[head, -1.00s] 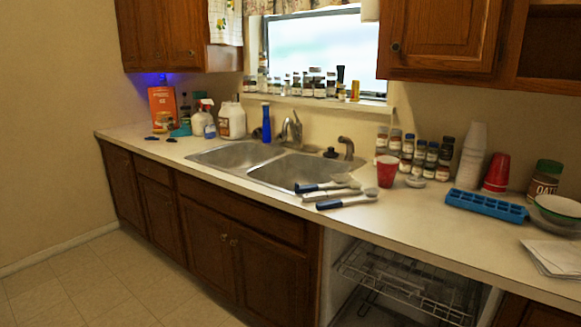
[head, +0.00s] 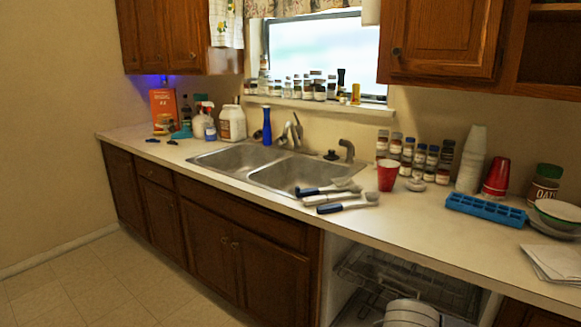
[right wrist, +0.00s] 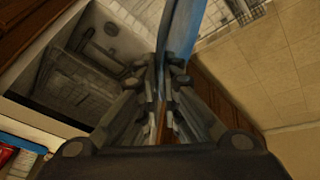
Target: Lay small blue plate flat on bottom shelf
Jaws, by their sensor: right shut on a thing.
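The small blue plate (right wrist: 184,32) shows nearly edge-on at the top middle of the right wrist view. My right gripper (right wrist: 166,68) is shut on its edge, and the plate stands steeply tilted. The open compartment (right wrist: 75,65) lies left of the gripper in that view. In the head view, the upper wire rack (head: 355,268) is in the opening under the counter. A lower rack (head: 362,303) shows dimly below it, partly hidden by a white part of my arm. The plate and both grippers are outside the head view.
The counter (head: 420,222) above the opening holds brushes (head: 335,192), a red cup (head: 387,173), a blue ice tray (head: 486,209) and a bowl (head: 560,212). Wooden cabinet doors (head: 235,262) stand left of the opening. The floor (head: 90,280) at left is clear.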

